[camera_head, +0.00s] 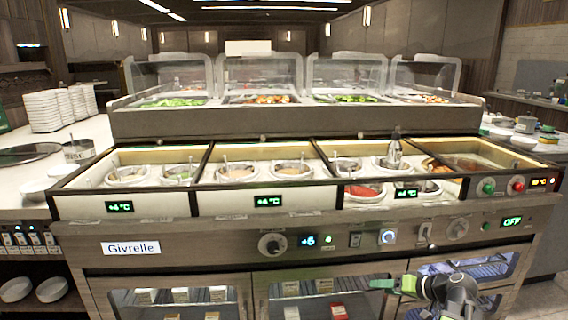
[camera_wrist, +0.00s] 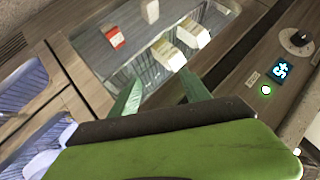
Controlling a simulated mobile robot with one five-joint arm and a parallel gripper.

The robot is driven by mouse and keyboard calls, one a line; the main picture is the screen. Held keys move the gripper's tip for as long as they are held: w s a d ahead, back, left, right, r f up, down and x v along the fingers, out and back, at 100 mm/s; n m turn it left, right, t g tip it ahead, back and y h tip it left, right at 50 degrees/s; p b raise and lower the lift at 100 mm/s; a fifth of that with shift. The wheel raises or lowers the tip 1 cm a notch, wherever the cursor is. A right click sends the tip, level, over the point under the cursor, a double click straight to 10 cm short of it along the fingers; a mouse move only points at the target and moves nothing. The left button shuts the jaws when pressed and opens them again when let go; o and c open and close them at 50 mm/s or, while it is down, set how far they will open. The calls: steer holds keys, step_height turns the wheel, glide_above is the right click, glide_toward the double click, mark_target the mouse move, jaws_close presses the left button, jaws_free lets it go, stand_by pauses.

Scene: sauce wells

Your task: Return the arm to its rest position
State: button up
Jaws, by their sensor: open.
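My gripper (camera_head: 384,284) is low at the right of the head view, in front of the counter's lower cabinet. Its green fingers point left. In the wrist view my gripper (camera_wrist: 157,92) shows two green fingertips spread apart with nothing between them. The fingers are in front of a glass cabinet door, and I cannot tell how close they are to it. My arm is bent and held below the control panel (camera_head: 335,240).
The counter's upper wells (camera_head: 258,202) hold several sauce pots and carry green +4°C displays. Behind the glass doors (camera_head: 290,300) stand small boxes, one red (camera_wrist: 115,38). Stacked plates (camera_head: 42,112) stand at the left.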

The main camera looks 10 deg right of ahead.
steer(key=s+a+f+n+g+h, duration=0.1)
steer(key=s+a+f+g+h, duration=0.15)
steer(key=a, duration=0.65)
steer(key=s+a+f+n+g+h+p, duration=0.1)
steer(key=a+f+g, duration=0.25)
steer(key=a, duration=0.55)
steer(key=s+a+f+n+g+h, duration=0.1)
steer(key=a+f+g+h, duration=0.15)
steer(key=a, duration=0.55)
step_height(320, 180, up, 38)
steer(key=g+p, duration=0.1)
steer(key=p, duration=3.7)
steer(key=shift+s+a+f+y, duration=0.15)
steer(key=shift+a+f+y, duration=0.1)
steer(key=shift+a+y, duration=0.05)
steer(key=shift+c, duration=0.3)
